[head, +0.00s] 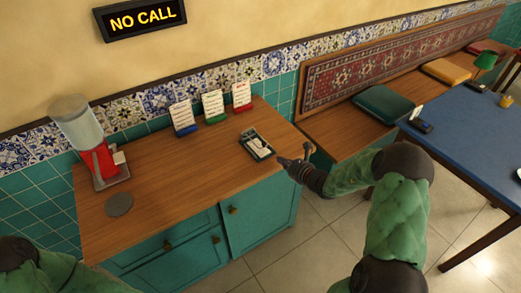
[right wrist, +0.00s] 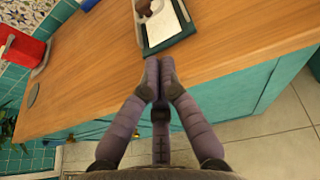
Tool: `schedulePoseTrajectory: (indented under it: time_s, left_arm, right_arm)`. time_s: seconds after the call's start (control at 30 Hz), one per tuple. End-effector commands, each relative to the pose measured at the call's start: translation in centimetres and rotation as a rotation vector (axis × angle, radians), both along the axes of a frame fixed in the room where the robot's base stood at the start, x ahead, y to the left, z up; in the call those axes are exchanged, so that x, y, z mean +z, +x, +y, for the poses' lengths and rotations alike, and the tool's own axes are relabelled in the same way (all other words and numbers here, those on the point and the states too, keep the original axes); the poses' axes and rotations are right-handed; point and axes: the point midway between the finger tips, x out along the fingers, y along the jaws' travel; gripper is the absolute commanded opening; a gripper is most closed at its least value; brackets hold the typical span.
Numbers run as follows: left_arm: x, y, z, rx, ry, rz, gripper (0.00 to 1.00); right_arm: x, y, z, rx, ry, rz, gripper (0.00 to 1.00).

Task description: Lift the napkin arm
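The napkin holder (head: 256,145) is a dark tray with white napkins, lying near the right end of the wooden counter. A dark arm lies across the napkins, though it is small in the head view. In the right wrist view the holder (right wrist: 168,42) is at the top, partly cut off, with a brown knob-like part (right wrist: 143,6) over the white napkin. My right gripper (head: 295,156) is at the counter's front right edge, apart from the holder. Its fingers are spread in the head view, with nothing between them. My left gripper is outside the view.
On the counter (head: 170,180) stand a red dispenser with a clear top (head: 90,140), a grey disc (head: 119,204) and several card stands (head: 213,106) along the wall. A blue table (head: 470,135) and a bench are at the right. The counter's middle is clear.

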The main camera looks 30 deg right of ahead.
Motion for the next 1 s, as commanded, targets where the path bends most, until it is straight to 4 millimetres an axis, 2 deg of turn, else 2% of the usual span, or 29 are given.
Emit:
schedulePoseTrajectory:
  time_s: [0.1,0.47,0.57,1.0]
  left_arm:
    - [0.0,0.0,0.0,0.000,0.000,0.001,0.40]
    - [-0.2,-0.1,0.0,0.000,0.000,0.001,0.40]
    - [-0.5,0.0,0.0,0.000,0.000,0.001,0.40]
    - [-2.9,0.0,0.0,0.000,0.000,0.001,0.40]
  right_arm:
    - [0.3,0.0,-0.5,-0.017,0.004,-0.011,0.00]
    - [0.1,0.4,-0.3,-0.014,0.004,-0.010,0.00]
    - [-0.3,1.3,-0.2,-0.012,0.003,-0.011,0.00]
    - [-2.7,7.8,0.6,-0.012,0.003,-0.009,0.00]
